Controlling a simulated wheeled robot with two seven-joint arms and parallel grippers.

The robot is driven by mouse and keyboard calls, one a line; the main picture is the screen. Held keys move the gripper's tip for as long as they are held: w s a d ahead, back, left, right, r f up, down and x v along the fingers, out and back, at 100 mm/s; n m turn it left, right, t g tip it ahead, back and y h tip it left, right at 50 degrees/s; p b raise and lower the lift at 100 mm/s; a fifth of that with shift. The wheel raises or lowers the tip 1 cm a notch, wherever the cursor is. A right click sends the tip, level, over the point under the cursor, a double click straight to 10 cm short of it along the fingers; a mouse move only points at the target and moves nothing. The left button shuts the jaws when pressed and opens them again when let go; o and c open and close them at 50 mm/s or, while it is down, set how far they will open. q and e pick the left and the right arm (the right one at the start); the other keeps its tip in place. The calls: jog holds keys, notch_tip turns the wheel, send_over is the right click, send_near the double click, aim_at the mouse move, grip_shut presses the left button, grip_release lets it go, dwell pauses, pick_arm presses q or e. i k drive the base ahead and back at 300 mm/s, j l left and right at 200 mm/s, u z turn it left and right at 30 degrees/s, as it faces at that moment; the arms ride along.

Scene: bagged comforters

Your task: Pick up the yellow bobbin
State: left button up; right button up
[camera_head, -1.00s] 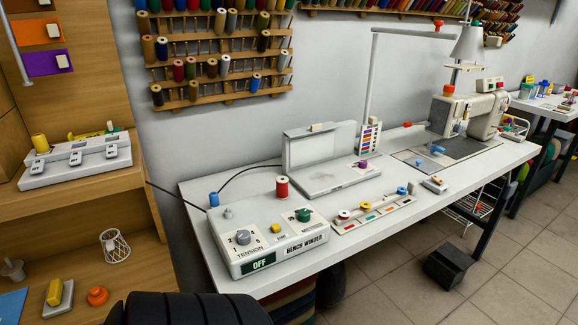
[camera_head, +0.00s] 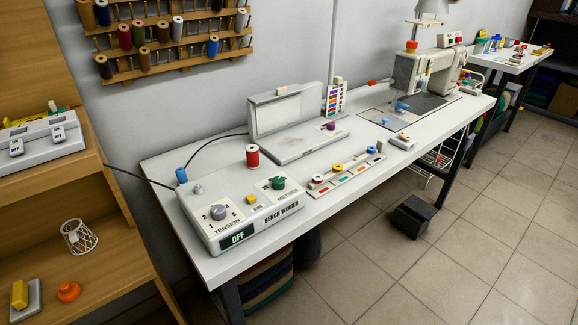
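The yellow bobbin (camera_head: 338,168) is a small round piece on a narrow pale tray (camera_head: 350,176) near the front edge of the white table (camera_head: 330,205). Colored marks run along the tray's front. Neither of my grippers shows in the head view.
The bench winder box (camera_head: 240,208), reading OFF, stands left of the tray. A red spool (camera_head: 252,156) and an open-lidded grey case (camera_head: 298,135) are behind. A sewing machine (camera_head: 432,72) stands farther right. Tiled floor (camera_head: 400,265) in front is mostly clear, with a black pedal (camera_head: 412,216).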

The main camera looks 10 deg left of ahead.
aim_at(338, 170)
jog(key=i+l+u, duration=0.2)
jog(key=l+u, duration=0.15)
jog(key=i+l+u, duration=0.2)
jog(key=l+u, duration=0.15)
jog(key=i+l+u, duration=0.1)
jog(key=l+u, duration=0.25)
jog(key=l, duration=0.15)
jog(key=l+u, duration=0.35)
jog(key=l, duration=0.15)
